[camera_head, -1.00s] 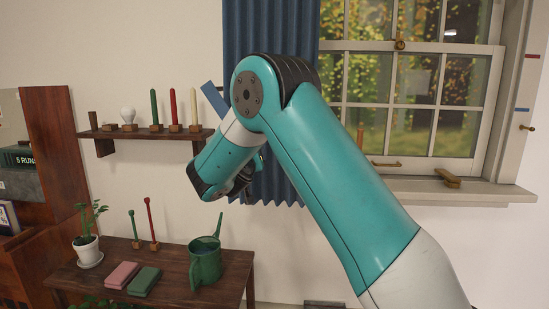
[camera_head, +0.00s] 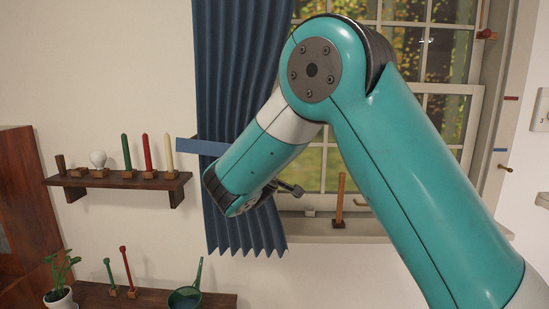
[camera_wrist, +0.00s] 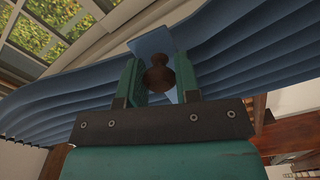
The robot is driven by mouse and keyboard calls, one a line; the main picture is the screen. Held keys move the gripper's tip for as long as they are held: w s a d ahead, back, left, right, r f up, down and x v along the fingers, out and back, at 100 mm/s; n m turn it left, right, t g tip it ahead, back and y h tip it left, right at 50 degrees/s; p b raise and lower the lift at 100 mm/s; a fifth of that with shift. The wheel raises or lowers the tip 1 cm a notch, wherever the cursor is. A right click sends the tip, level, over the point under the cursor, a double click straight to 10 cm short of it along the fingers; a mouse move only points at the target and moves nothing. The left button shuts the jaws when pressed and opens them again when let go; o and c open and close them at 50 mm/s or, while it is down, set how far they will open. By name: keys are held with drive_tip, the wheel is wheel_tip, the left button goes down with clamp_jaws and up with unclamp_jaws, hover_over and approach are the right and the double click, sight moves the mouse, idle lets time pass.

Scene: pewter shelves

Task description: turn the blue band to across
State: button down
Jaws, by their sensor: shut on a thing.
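The blue band (camera_head: 200,146) is a flat strip in front of the dark blue curtain (camera_head: 235,90). In the head view its visible left part lies nearly level; its right part is hidden behind my arm. In the wrist view, a blue plate (camera_wrist: 150,41), apparently part of the band, shows just beyond a round brown knob (camera_wrist: 160,76). My gripper (camera_wrist: 160,82) has its two green fingers on either side of the knob and is shut on it. In the head view the fingertips are hidden behind my arm.
A wall shelf (camera_head: 105,180) with several pegs and a bulb is at left. Bare wall lies between the shelves.

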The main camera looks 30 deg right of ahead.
drive_tip(key=shift+r+n+p, duration=0.7)
drive_tip(key=shift+r+p, duration=0.35)
drive_tip(key=shift+r, duration=0.6)
drive_tip(key=c, duration=0.8)
unclamp_jaws()
drive_tip(key=shift+w, duration=0.1)
drive_tip(key=shift+s+a+f, duration=0.15)
drive_tip(key=shift+s+f, duration=0.1)
drive_tip(key=b+v, duration=0.7)
drive_tip(key=v, duration=1)
drive_tip(key=shift+r, duration=0.1)
